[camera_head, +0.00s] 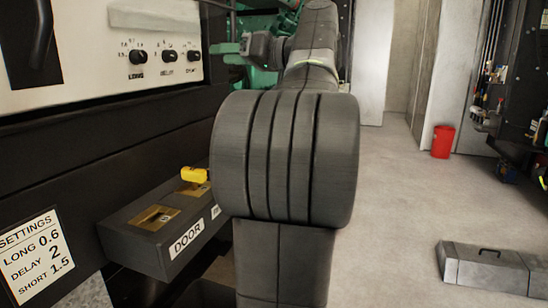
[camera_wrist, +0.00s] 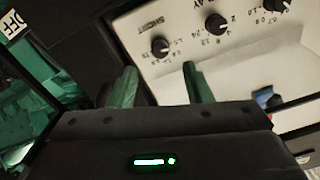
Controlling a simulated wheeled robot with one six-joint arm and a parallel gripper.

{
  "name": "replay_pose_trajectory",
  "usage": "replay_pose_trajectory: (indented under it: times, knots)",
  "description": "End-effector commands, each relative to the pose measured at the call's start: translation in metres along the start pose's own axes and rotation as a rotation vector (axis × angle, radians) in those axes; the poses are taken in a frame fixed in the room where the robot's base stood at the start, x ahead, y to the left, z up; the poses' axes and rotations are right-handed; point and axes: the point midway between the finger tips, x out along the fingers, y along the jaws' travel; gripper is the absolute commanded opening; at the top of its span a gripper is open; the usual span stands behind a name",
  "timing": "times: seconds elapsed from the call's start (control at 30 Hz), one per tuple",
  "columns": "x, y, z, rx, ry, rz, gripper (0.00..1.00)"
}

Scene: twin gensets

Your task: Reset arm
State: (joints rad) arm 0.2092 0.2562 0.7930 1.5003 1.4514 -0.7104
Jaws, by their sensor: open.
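My arm fills the middle of the head view, its large dark joint close to the camera and the links reaching up and away. My gripper (camera_wrist: 160,68) shows in the wrist view with two greenish fingers spread apart and nothing between them. Beyond the fingers is a pale control panel (camera_wrist: 235,65) with black knobs, tilted in the picture. I cannot tell whether the fingers touch it. In the head view the panel (camera_head: 105,50) is at upper left, with knobs marked LONG, DELAY and SHORT.
A dark box (camera_head: 150,245) labelled DOOR, with a yellow switch (camera_head: 194,175), juts out left of my arm. A settings card (camera_head: 38,255) is at lower left. A red bin (camera_head: 442,141) and a grey case (camera_head: 485,268) stand on the otherwise open floor (camera_head: 400,210) at right.

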Motion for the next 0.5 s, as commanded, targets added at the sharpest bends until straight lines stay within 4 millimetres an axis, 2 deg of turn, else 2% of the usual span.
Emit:
replay_pose_trajectory:
  times: [0.4,0.5]
  knots:
    - [0.07,-0.001,0.0,0.003,0.0,-0.003,0.45]
    - [0.066,-0.002,-0.006,0.121,0.001,0.001,0.45]
